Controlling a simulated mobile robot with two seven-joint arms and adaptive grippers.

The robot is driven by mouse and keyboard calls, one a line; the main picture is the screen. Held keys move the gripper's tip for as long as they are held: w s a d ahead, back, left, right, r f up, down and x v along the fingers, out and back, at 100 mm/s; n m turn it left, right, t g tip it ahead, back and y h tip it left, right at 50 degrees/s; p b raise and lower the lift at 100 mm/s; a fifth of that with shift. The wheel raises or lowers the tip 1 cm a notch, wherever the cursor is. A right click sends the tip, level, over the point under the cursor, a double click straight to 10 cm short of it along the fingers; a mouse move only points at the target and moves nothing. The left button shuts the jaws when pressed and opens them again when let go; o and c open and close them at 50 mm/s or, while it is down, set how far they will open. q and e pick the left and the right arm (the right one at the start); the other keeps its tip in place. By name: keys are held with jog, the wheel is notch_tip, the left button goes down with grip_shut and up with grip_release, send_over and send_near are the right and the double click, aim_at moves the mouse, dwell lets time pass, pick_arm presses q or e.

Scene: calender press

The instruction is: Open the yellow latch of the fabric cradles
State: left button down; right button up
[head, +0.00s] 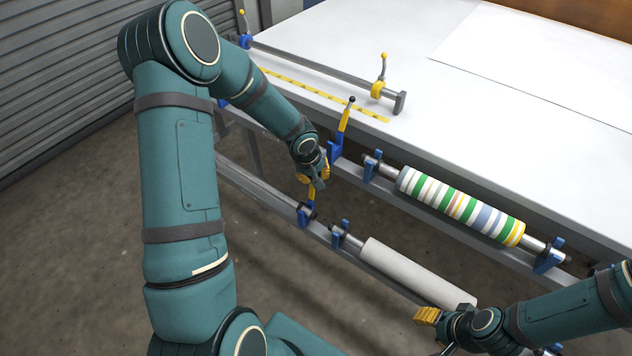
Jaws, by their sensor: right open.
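A yellow latch (345,119) with a black knob stands raised on a blue cradle (336,150) at the table's front edge. A lower yellow latch part (310,195) shows above the lower blue cradle (305,215). My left gripper (312,178) hangs right over that lower part, its yellow finger pads close to it; whether they touch, and how far the jaws are apart, I cannot tell. My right gripper (430,317) is open beside the white roll's lower end, its yellow pads pointing left; part of it is hidden.
A striped fabric roll (460,205) rests in blue cradles along the table front. A white roll (415,272) lies on the lower rail. A shutter (60,80) stands at left; bare floor lies below.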

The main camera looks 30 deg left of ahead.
pick_arm(q)
jog(key=b, duration=0.1)
jog(key=t+b, duration=0.1)
jog(key=b, duration=0.1)
jog(key=shift+s+a+f, duration=0.15)
jog(key=shift+s+f, duration=0.1)
jog(key=shift+s, duration=0.15)
jog(key=shift+s+r+b, duration=0.15)
jog(key=shift+s+b, duration=0.15)
jog(key=shift+b, duration=0.2)
pick_arm(e)
jog(key=f, duration=0.2)
jog(key=s+f, duration=0.1)
jog(key=f, duration=0.1)
jog(key=shift+s+f, duration=0.2)
jog(key=shift+f, duration=0.2)
pick_arm(q)
jog(key=c, duration=0.7)
grip_release()
jog(key=shift+c, duration=0.2)
jog(key=shift+w+r, duration=0.1)
pick_arm(e)
jog(key=shift+a, duration=0.1)
pick_arm(q)
jog(key=shift+r, duration=0.1)
jog(key=shift+r, duration=0.2)
jog(key=v, duration=1.1)
jog(key=shift+s, duration=0.4)
